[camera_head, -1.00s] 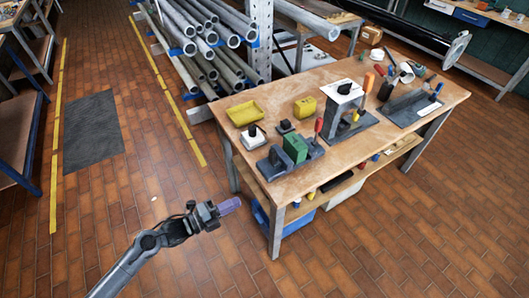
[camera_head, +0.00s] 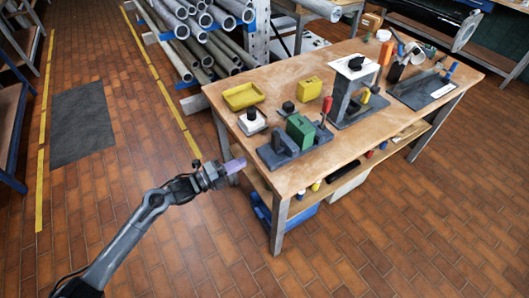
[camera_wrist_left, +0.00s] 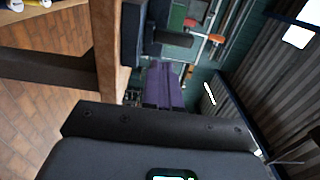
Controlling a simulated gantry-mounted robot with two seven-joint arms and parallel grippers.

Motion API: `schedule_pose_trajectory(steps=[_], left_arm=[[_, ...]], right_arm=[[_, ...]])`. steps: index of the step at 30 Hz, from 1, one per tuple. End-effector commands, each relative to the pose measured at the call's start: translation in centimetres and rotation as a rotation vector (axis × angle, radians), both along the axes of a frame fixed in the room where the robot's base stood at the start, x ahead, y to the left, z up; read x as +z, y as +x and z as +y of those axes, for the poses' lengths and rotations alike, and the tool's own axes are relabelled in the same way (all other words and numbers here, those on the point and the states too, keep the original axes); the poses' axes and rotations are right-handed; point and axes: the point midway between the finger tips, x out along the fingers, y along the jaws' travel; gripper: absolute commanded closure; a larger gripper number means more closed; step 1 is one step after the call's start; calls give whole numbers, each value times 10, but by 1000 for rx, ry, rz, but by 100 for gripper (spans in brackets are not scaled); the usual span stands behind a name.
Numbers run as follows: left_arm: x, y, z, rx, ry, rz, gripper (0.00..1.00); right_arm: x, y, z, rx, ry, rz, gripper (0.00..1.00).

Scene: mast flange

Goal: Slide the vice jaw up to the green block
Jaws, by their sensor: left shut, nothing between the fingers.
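The vice (camera_head: 305,150) is a dark grey fixture near the table's front left corner. The green block (camera_head: 300,131) stands upright on it. A dark vice jaw (camera_head: 282,141) stands just left of the block; from here I cannot tell the size of any gap between them. My left gripper (camera_head: 236,165), with purple fingers, is shut and empty. It is off the table's left edge, left of the vice and apart from it. In the left wrist view its purple fingers (camera_wrist_left: 163,88) are together, with the table edge beside them. My right gripper is not in view.
The wooden table (camera_head: 290,84) also holds a yellow tray (camera_head: 243,96), a yellow block (camera_head: 310,88), a white-based fixture with a black knob (camera_head: 251,122) and a tall stand (camera_head: 340,100). Pipes (camera_head: 210,40) are racked behind.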

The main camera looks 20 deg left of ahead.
Motion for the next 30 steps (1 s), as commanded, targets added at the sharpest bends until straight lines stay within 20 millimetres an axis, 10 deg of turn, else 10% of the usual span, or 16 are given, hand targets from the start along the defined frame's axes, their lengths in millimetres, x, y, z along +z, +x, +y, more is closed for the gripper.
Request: schedule_pose_trajectory(steps=[15,30], left_arm=[[0,71,-50,0,-1,0,100],[0,82,-58,0,1,0,100]], right_arm=[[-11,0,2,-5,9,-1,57],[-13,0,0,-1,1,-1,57]])
